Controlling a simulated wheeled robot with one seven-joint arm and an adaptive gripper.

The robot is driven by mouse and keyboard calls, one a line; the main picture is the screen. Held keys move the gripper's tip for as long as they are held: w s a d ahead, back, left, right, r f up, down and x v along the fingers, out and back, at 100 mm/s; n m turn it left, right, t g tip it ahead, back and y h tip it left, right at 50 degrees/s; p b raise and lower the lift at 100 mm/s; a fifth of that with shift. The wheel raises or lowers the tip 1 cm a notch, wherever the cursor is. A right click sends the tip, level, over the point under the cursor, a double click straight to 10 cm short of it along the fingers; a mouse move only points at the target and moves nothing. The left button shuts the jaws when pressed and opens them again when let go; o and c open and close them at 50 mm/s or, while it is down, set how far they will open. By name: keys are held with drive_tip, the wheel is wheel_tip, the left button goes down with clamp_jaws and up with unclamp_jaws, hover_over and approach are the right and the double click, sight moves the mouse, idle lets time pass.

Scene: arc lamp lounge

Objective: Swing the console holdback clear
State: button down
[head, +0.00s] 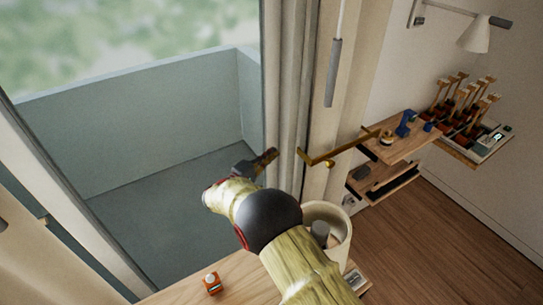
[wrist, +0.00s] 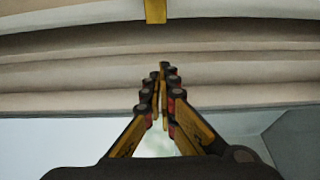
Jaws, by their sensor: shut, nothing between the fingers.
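The brass holdback (head: 335,154) is a bar with a short upturned end, beside the gathered beige curtain (head: 288,90) in the head view. Its right end reaches toward the wooden wall shelf. In the wrist view a brass strip (wrist: 155,11), likely the holdback, shows at the top edge in front of the curtain folds (wrist: 80,75). My gripper (head: 272,154) is left of the holdback, near the curtain's edge; I cannot tell whether it touches the cloth. In the wrist view my gripper's fingers (wrist: 160,75) are together and empty, pointing at the curtain, apart from the brass strip.
A white bin (head: 335,222) stands behind my arm. A wooden surface (head: 180,296) with a small orange object (head: 212,283) lies below. Wall shelves (head: 400,142) hold small items at the right. A grey pull handle (head: 333,72) hangs above the holdback. Open balcony space lies left.

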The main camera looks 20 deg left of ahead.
drive_tip(key=w+d, duration=0.3)
drive_tip(key=d, duration=0.2)
drive_tip(key=shift+w+d+b, duration=0.35)
drive_tip(key=shift+w+b, duration=0.05)
drive_tip(key=s+d, duration=0.3)
drive_tip(key=s, duration=0.1)
drive_tip(key=s+d+b, duration=0.1)
drive_tip(key=s+d, duration=0.2)
drive_tip(key=shift+s+d, duration=0.35)
drive_tip(key=shift+s, duration=0.05)
idle(0.3)
approach(307, 162)
drive_tip(key=v, duration=0.6)
drive_tip(key=shift+d, duration=0.15)
